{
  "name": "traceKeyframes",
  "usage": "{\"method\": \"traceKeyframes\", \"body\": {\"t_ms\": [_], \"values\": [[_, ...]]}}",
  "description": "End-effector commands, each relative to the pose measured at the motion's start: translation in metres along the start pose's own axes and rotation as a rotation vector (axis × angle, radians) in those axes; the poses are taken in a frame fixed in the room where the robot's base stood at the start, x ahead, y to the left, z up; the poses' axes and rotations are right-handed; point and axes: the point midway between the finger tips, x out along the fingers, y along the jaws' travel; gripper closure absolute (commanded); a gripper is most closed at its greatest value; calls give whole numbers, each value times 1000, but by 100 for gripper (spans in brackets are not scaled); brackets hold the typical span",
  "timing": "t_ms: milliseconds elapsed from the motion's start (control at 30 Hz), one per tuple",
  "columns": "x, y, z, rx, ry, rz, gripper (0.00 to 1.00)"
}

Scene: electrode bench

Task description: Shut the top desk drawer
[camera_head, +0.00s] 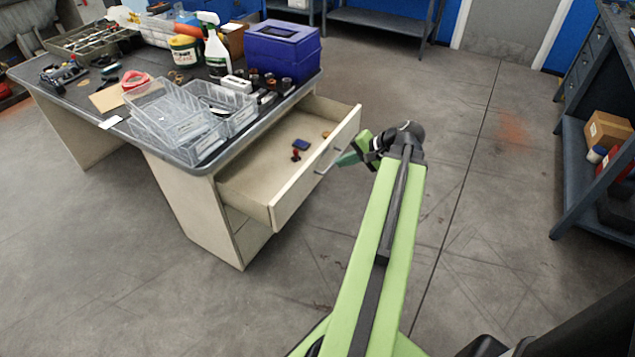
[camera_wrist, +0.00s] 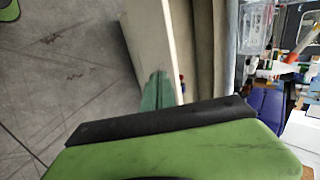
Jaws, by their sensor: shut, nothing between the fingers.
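The top desk drawer (camera_head: 262,165) is pulled well out from the desk (camera_head: 180,125). Its cream front panel (camera_head: 318,168) faces my arm, and a few small items lie inside it. My gripper (camera_head: 343,161) is shut and empty, at the outer face of the drawer front near the handle (camera_head: 324,168). In the wrist view, the green fingertips (camera_wrist: 158,90) are right at the drawer front (camera_wrist: 150,45); I cannot tell whether they touch it. My own wrist hides part of the drawer in that view.
The desktop carries clear plastic bins (camera_head: 172,115), a blue box (camera_head: 282,50) and a spray bottle (camera_head: 215,50). A lower drawer (camera_head: 250,235) sits beneath the open one. A shelf unit (camera_head: 585,150) stands at the right. The floor between is clear.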

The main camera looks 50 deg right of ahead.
Motion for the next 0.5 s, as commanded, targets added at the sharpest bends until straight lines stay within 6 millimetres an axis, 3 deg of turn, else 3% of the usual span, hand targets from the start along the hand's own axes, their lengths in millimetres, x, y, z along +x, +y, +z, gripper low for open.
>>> {"method": "traceKeyframes", "body": {"t_ms": [67,267,500], "values": [[-4,11,-7,21,18,-17,100],[-3,10,-8,24,21,-21,100],[43,14,-8,20,18,-20,100]]}}
